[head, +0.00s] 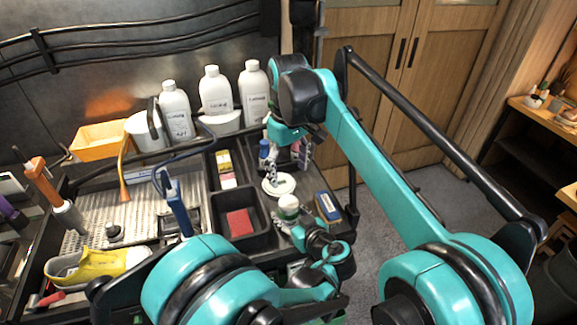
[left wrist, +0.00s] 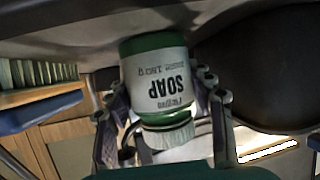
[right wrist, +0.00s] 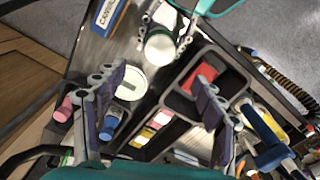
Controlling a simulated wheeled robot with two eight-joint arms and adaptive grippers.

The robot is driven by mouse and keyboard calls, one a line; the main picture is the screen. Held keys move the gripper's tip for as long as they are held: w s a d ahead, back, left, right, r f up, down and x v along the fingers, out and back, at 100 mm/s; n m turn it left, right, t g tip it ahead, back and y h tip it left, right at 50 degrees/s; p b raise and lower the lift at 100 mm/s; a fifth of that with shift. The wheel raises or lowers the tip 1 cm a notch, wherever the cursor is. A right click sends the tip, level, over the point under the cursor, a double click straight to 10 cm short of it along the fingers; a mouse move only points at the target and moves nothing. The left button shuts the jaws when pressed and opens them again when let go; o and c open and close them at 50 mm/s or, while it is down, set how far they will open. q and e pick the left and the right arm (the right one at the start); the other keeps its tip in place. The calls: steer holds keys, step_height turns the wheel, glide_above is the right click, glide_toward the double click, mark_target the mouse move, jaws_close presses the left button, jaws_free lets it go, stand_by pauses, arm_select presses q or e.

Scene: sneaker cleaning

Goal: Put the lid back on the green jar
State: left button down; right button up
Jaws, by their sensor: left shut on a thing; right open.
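The green jar (left wrist: 155,80), with a white SOAP label, is held between the fingers of my left gripper (left wrist: 158,105). Its pale top (head: 288,202) faces up in the head view and also shows in the right wrist view (right wrist: 160,46). A round white lid (head: 281,186) lies flat on the dark surface just behind the jar. My right gripper (head: 287,160) is open and empty above the lid, pointing down. In the right wrist view the lid (right wrist: 131,84) shows between the open fingers, nearer the left one.
A blue box (head: 327,206) lies right of the jar. A compartment with a red block (head: 239,222) is to the left. Small bottles, including a blue one (right wrist: 110,121), stand close to the right gripper. White bottles (head: 215,93) stand at the back.

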steer(key=shift+r, duration=0.6)
arm_select(q)
steer(key=c, duration=0.5)
jaws_free()
steer(key=shift+c, duration=0.2)
steer(key=v, duration=1.2)
steer(key=shift+s+d+f, duration=0.1)
arm_select(e)
steer(key=shift+s, duration=0.1)
